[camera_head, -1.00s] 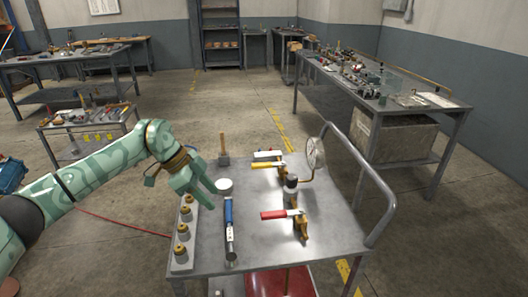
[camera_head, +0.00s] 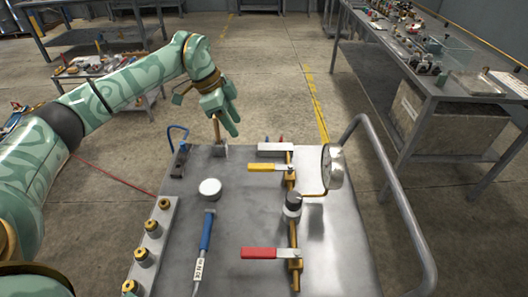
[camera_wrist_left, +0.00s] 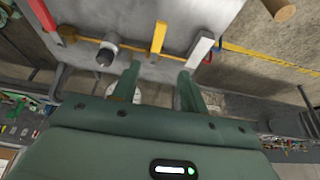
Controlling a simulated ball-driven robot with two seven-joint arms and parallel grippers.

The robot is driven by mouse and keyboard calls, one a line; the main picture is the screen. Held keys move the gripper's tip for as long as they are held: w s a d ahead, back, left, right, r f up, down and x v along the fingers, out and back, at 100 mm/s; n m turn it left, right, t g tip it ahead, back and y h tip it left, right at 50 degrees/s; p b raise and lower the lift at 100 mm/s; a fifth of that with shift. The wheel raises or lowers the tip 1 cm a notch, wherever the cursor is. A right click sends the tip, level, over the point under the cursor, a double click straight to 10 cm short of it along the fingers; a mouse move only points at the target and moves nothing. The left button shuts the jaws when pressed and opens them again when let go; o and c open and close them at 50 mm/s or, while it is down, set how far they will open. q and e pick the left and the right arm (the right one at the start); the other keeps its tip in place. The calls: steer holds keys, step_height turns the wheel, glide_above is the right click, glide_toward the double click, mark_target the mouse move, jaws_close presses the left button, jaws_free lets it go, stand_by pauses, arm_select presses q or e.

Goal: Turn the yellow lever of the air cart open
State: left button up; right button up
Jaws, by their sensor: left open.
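The yellow lever (camera_head: 266,167) lies across to the left from a brass pipe (camera_head: 292,220) on the air cart's grey top (camera_head: 245,220). In the left wrist view the yellow lever (camera_wrist_left: 158,38) shows just beyond the fingertips. My left gripper (camera_head: 228,118) is open and empty, above the cart's far edge, up and left of the lever and apart from it. Its two fingers (camera_wrist_left: 160,72) show spread in the left wrist view. A white lever (camera_head: 276,147) sits beyond the yellow one, a red lever (camera_head: 262,253) nearer. My right gripper is out of view.
A round gauge (camera_head: 333,166) and a curved rail (camera_head: 385,175) stand on the right of the cart. A bench (camera_head: 440,80) stands right.

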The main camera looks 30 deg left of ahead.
arm_select(q)
steer(key=b, duration=0.2)
glide_toward(259, 165)
steer(key=b+x, duration=0.2)
steer(key=x, duration=0.6)
steer(key=shift+d+f, duration=0.15)
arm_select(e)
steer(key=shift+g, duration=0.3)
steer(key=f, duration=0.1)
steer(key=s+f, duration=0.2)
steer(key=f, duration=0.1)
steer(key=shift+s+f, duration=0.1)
arm_select(q)
jaws_close()
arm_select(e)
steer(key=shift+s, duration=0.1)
